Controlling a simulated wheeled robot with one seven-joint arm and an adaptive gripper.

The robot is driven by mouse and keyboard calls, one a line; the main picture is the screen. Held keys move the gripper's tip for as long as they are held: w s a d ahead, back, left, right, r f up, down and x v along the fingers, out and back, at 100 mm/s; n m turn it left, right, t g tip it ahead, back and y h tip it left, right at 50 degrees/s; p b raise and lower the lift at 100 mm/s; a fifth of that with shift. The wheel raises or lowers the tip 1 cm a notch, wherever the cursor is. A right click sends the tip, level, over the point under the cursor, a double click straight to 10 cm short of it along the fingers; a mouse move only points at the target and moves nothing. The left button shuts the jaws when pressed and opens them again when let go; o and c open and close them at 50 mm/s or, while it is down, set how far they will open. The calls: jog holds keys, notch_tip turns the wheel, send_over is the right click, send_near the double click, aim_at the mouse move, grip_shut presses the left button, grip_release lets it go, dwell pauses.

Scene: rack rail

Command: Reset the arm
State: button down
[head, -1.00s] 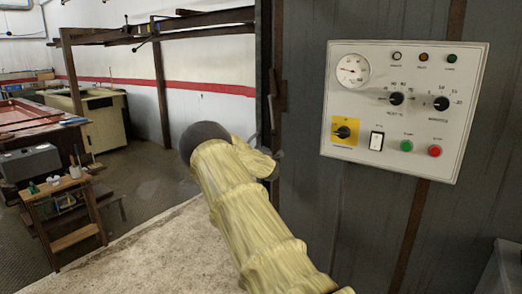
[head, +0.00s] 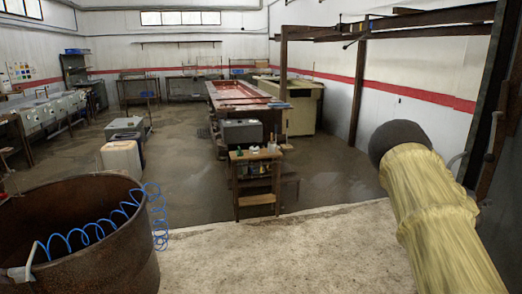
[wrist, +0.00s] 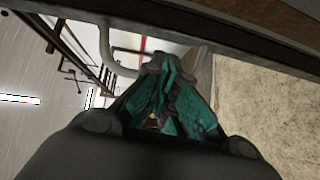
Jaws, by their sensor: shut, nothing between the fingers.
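My gripper (wrist: 165,92) shows in the wrist view, with teal finger pads drawn together and nothing between them. In the head view, my arm in its yellowish sleeve rises at the right side and ends in a dark rounded part. The fingers are hidden from the head view. In the wrist view, a grey curved handle (wrist: 108,50) and a dark bar (wrist: 215,42) lie close around the fingers. I cannot tell whether they touch.
A rusty drum (head: 95,245) with a coiled blue hose (head: 95,232) stands at the lower left. A small wooden cart (head: 256,180) with bottles stands mid-room before a long red-topped table (head: 238,95). The pale floor ahead (head: 290,255) is clear. A dark door frame (head: 495,95) rises at the right.

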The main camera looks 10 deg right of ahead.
jog(key=s+a+f+m+g+y, duration=0.1)
jog(key=s+a+f, duration=0.2)
jog(key=a+f, duration=0.35)
jog(key=s+a+f+m+g+y, duration=0.1)
jog(key=s+a+f+m+g, duration=0.2)
jog(key=f, duration=0.7)
jog(key=s+a+f+y, duration=0.1)
jog(key=s+a+f, duration=0.2)
jog(key=a+f, duration=0.4)
jog(key=s+a+f+m+g+y, duration=0.1)
jog(key=s+a+f+g, duration=0.1)
jog(key=s+a+f, duration=0.4)
jog(key=s+a+f+m+g+y, duration=0.1)
jog(key=s+a+f+y, duration=0.1)
jog(key=s+a+f, duration=0.5)
jog(key=s+a+f+m+g+y, duration=0.1)
jog(key=s+a+f, duration=0.1)
jog(key=s+a, duration=0.35)
jog(key=s+a+f+m+g+y+p, duration=0.1)
jog(key=s+a+f, duration=0.2)
jog(key=a, duration=0.5)
jog(key=s+a+f+g+y, duration=0.1)
jog(key=s+a+f, duration=0.1)
jog(key=s+a, duration=0.3)
jog(key=s+a+r+m+g+y, duration=0.1)
jog(key=s+a+g+y, duration=0.1)
jog(key=s+a, duration=1.2)
jog(key=shift+s+a+m+g, duration=0.35)
jog(key=shift+a+g, duration=0.35)
jog(key=shift+a, duration=0.5)
